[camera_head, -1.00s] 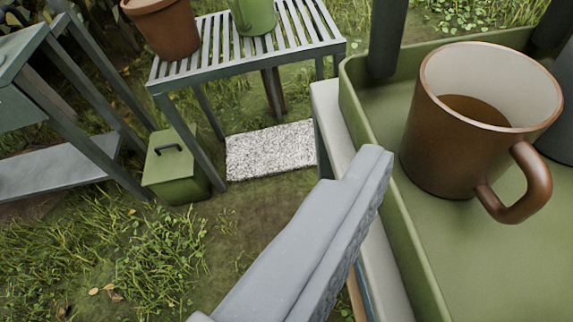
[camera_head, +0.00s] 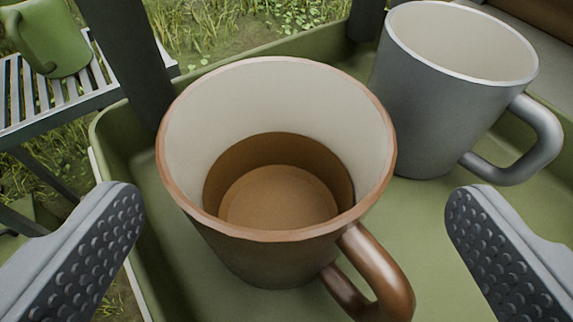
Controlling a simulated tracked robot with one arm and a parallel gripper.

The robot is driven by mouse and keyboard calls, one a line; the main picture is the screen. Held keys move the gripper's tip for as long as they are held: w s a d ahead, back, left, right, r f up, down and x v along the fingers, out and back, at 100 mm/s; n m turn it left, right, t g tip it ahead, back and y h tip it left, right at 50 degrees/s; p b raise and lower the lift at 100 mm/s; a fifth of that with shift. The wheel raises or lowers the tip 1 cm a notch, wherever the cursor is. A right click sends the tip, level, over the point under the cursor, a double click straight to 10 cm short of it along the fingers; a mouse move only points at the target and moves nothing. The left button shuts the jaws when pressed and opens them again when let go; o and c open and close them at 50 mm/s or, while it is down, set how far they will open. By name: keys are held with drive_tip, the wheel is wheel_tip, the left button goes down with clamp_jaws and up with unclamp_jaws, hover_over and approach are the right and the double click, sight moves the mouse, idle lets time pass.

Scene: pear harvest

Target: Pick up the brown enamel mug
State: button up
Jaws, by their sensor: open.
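The brown enamel mug (camera_head: 270,255) stands upright in a green tray (camera_head: 425,235), near the middle of the view. Its inside is pale at the top and brown lower down, and its handle points to the lower right. My gripper (camera_head: 290,205) is open, with one textured finger to the left of the mug and the other to the right, beyond the handle. Neither finger appears to touch the mug.
A grey mug (camera_head: 425,120) stands close behind and to the right, its handle pointing right. Dark posts rise at the tray's back. A green mug (camera_head: 50,40) sits on a slatted table (camera_head: 60,100) at the far left. Bare tray floor shows on the right.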

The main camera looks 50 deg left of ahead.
sight(281, 118)
drive_tip(key=b+x, duration=0.1)
drive_tip(key=x, duration=0.3)
drive_tip(key=shift+a+b, duration=0.3)
drive_tip(key=shift+a, duration=0.2)
drive_tip(key=c, duration=1.1)
drive_tip(key=shift+r, duration=0.1)
drive_tip(key=shift+c, duration=0.2)
